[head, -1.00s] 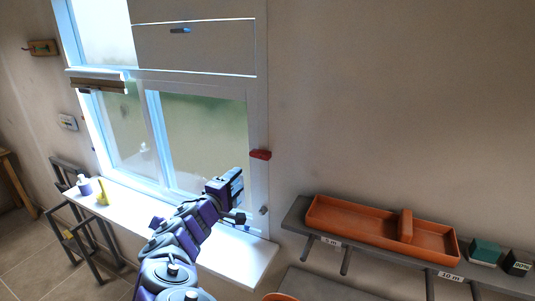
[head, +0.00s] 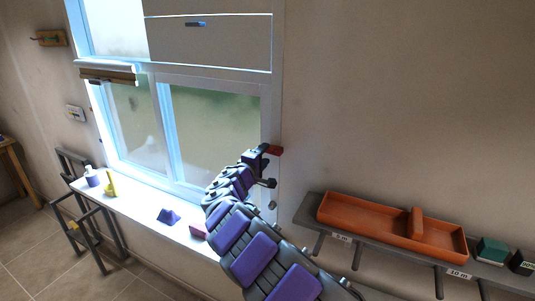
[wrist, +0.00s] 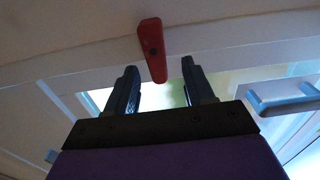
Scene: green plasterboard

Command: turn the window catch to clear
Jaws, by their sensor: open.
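The window catch (head: 276,150) is a small red bar on the right side of the window frame (head: 270,110). In the wrist view the red catch (wrist: 152,50) hangs from a dark pivot spot, its narrow end pointing down between the fingers. My gripper (wrist: 158,80) is open, one finger on each side of the catch's lower end, with a gap on both sides. In the head view my gripper (head: 262,151) is at the left end of the catch and hides part of it. I cannot tell whether a finger touches it.
An orange tray (head: 390,232) lies on the grey shelf at right. A handle (wrist: 285,92) shows right of my gripper. The wall above the tray is clear.

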